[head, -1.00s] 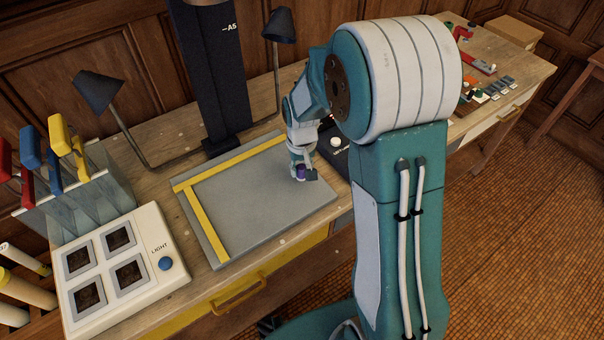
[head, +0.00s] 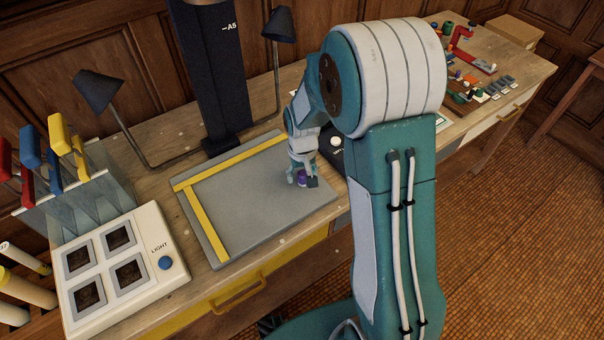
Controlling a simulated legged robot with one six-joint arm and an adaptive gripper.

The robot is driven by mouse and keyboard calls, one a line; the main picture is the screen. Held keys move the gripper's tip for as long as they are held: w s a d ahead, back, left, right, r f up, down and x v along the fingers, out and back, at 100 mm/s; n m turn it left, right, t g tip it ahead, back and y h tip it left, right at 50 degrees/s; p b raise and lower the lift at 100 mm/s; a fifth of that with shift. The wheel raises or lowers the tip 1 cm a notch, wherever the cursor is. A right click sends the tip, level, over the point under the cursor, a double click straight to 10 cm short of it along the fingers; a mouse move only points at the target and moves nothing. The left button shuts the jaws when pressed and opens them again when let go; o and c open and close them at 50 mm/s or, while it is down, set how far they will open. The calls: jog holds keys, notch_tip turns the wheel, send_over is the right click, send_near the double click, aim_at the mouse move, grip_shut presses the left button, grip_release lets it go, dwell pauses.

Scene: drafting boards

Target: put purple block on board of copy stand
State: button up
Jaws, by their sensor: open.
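The copy stand's board (head: 240,205) is a flat grey plate with yellow strips along its back and left edges, below the dark column (head: 215,85). The small purple block (head: 302,178) is at the right part of the board, between the fingers of my gripper (head: 304,181). My gripper points down there with its fingers open around the block. The fingers partly hide the block, and it looks to be at the board's surface, though contact is hard to tell.
Two dark lamps (head: 97,90) flank the column. A white light box (head: 122,268) with a blue knob stands at the left, below a rack with coloured handles (head: 68,147). Small parts and a red tool (head: 470,52) lie on the far right bench. Most of the board is bare.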

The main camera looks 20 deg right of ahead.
aim_at(303, 173)
notch_tip(303, 173, up, 11)
jog(key=s+r+t, duration=0.2)
jog(key=s+r, duration=0.4)
jog(key=s, duration=0.4)
jog(key=s+r+t, duration=0.3)
jog(key=s+r, duration=0.4)
jog(key=s, duration=0.4)
jog(key=shift+d+r+t, duration=0.15)
jog(key=shift+r+t, duration=0.1)
jog(key=shift+t, duration=0.05)
dwell(0.4)
